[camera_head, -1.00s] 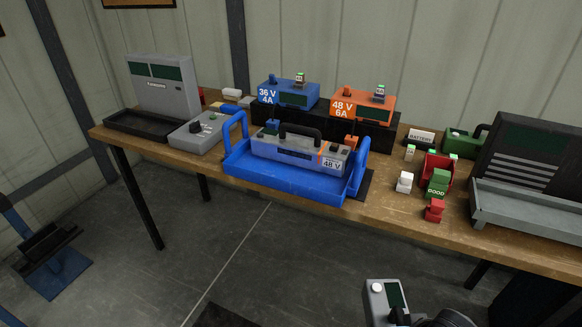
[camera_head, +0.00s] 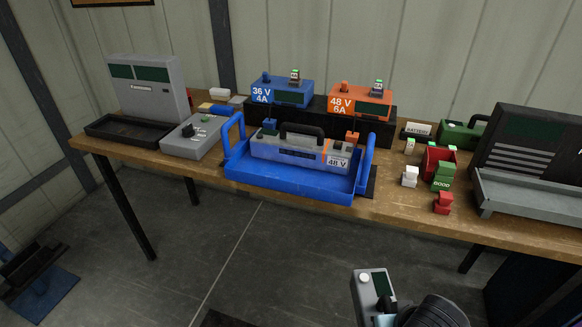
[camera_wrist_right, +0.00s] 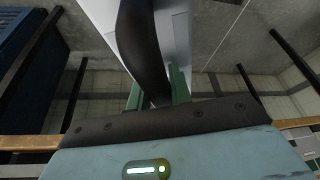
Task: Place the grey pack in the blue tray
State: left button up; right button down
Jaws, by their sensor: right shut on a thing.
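The grey pack (camera_head: 366,291), with a dark screen and a white button on its end, hangs over the floor in front of the bench. My right gripper (camera_wrist_right: 157,88) is shut on its black handle (camera_wrist_right: 143,40), seen in the right wrist view with the pale pack body (camera_wrist_right: 181,30) behind. The blue tray (camera_head: 285,187), with raised side handles, lies on the bench. A grey unit (camera_head: 285,150) with a black handle, orange band and 48 V label sits in or against the back of the tray; I cannot tell exactly which. My left gripper is out of view.
Behind the tray stand a blue 36 V charger (camera_head: 283,90) and an orange 48 V charger (camera_head: 360,101). A grey control box (camera_head: 192,140) is to its left. Small white, green and red blocks and a red bin (camera_head: 433,163) are to its right.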

aim_at(292, 177)
jog(key=i+j+z, duration=0.1)
jog(key=j, duration=0.4)
jog(key=i+j, duration=0.1)
jog(key=j, duration=0.45)
jog(key=j+z, duration=0.15)
jog(key=j, duration=0.4)
jog(key=i, duration=0.05)
